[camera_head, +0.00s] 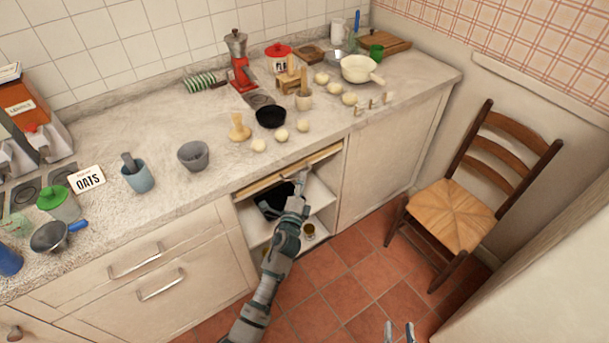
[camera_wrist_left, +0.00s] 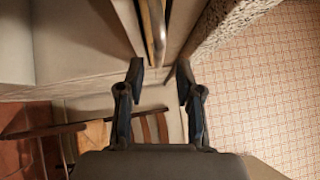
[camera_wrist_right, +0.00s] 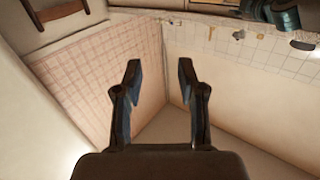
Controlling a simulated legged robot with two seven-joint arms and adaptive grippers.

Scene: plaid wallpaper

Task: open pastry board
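The pastry board (camera_head: 270,184) shows as a thin wooden strip under the countertop, above an open cabinet. My left gripper (camera_head: 301,178) is at the right part of its front edge. In the left wrist view my left gripper (camera_wrist_left: 160,76) is open, and the board's light edge with a rounded bar (camera_wrist_left: 153,28) lies just ahead of the gap between its fingertips. I cannot tell whether they touch. My right gripper (camera_head: 399,332) is low at the bottom of the head view, away from the counter. In the right wrist view it (camera_wrist_right: 158,72) is open and empty.
Below the board is an open cabinet (camera_head: 318,196) with a shelf and dark items. The counter (camera_head: 130,125) above holds a black bowl (camera_head: 270,117), dough balls and other kitchenware. A wooden chair (camera_head: 457,214) stands to the right. Tiled floor in front is clear.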

